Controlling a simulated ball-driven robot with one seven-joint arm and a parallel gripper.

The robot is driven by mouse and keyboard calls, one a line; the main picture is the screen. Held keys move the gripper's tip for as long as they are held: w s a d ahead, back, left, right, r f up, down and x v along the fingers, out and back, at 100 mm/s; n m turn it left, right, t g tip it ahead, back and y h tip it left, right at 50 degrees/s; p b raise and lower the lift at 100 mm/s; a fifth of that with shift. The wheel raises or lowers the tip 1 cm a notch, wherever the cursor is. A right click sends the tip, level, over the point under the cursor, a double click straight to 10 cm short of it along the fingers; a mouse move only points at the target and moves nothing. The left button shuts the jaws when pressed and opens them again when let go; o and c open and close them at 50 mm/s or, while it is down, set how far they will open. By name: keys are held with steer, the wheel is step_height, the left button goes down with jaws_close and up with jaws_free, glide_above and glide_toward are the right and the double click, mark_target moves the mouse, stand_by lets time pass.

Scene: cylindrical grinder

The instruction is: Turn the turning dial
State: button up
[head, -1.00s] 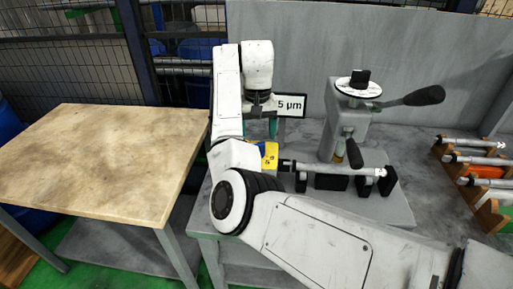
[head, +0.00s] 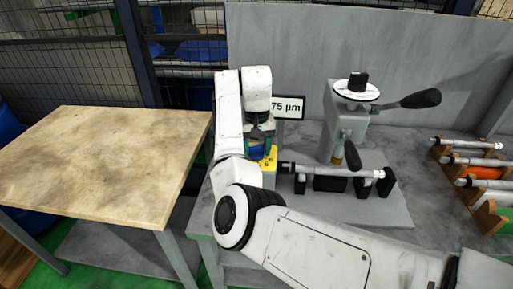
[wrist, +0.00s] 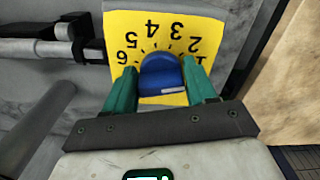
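The turning dial is a blue knob (wrist: 160,75) with a white mark, on a yellow plate (wrist: 170,28) printed with numbers. In the head view the yellow plate (head: 268,163) shows just left of the gauge, with part of the dial hidden by my arm. My gripper (wrist: 161,82) has its two green fingers on either side of the blue knob. They look close to its sides, but I cannot tell whether they press on it. The gripper also shows above the plate in the head view (head: 259,147).
A display (head: 289,106) behind my arm reads "75 µm", its left edge covered. A grey stand with a black-handled lever (head: 420,98) and a horizontal shaft (head: 340,173) stand to the right. A rack holds several shafts (head: 485,161) at far right. A wooden table (head: 95,165) is bare at left.

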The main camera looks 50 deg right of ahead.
steer(key=c, duration=0.5)
steer(key=shift+o, duration=0.2)
steer(key=shift+r+p, duration=0.15)
steer(key=shift+p, duration=0.2)
steer(key=n+p, duration=0.2)
steer(key=p, duration=0.1)
steer(key=shift+d+r+p, duration=0.1)
steer(key=shift+r+p, duration=0.05)
steer(key=shift+p, duration=0.15)
steer(key=n+p, duration=0.1)
steer(key=n, duration=0.1)
steer(key=n+p, duration=0.1)
steer(key=p, duration=0.1)
steer(key=shift+f+n+p, duration=0.2)
steer(key=shift+n+p, duration=0.1)
steer(key=shift+n, duration=0.1)
steer(key=o, duration=1)
steer(key=shift+f, duration=0.1)
steer(key=shift+c, duration=0.2)
